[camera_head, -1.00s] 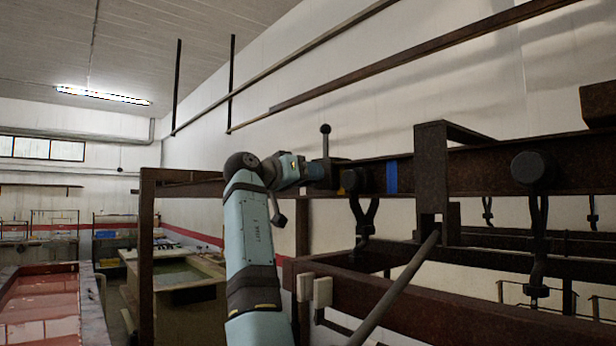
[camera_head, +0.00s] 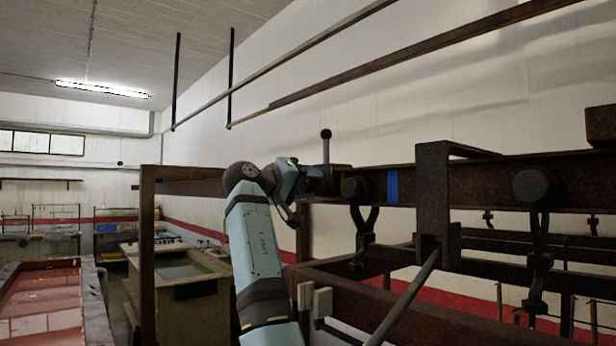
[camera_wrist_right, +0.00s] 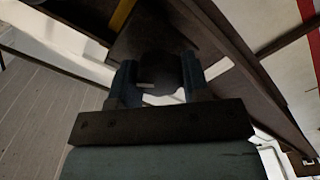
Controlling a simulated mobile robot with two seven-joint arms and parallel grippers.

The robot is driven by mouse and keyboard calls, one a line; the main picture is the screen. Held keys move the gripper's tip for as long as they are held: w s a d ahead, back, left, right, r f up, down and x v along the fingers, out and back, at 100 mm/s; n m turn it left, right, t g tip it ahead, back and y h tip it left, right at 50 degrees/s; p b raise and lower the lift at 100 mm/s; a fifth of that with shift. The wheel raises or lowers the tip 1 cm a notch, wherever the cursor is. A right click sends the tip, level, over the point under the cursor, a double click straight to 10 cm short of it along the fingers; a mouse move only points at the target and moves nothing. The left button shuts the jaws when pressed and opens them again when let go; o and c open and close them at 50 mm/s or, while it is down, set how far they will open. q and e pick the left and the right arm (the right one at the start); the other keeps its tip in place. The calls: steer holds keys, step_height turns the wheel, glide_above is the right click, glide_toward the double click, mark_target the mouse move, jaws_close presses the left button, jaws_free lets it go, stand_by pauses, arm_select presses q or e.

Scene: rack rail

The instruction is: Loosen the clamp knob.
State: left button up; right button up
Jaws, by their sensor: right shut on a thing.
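The dark clamp (camera_head: 338,177) sits on the rusty rail, with an upright ball-topped lever (camera_head: 326,147) standing above it. My right gripper (camera_head: 312,176) is against the clamp's left side, seen from behind. In the right wrist view, its two blue-grey fingers (camera_wrist_right: 158,82) are shut on a dark, roundish clamp knob (camera_wrist_right: 160,68), one finger on each side. The knob is dim there, and in the head view the gripper and wrist hide it. My left gripper is in neither view.
The rail (camera_head: 480,180) carries a blue tape band (camera_head: 392,186) and black round-headed hooks (camera_head: 357,188) to the right of the clamp. A rusty bracket (camera_head: 433,200) and a slanting bar (camera_head: 405,300) stand nearer. Reddish tanks (camera_head: 40,310) lie at the left.

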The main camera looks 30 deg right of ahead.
steer(key=n+p, duration=0.2)
steer(key=n, duration=0.3)
steer(key=shift+r+n, duration=0.1)
steer(key=shift+n, duration=0.2)
steer(key=n+p, duration=0.2)
steer(key=n, duration=0.1)
steer(key=shift+n, duration=0.3)
steer(key=n, duration=0.2)
steer(key=shift+f+n, duration=0.25)
steer(key=shift+n, duration=0.05)
steer(key=n, duration=0.3)
steer(key=shift+n, duration=0.3)
steer(key=n, duration=0.4)
steer(key=shift+f, duration=0.1)
steer(key=shift+n, duration=1.4)
steer(key=o, duration=0.9)
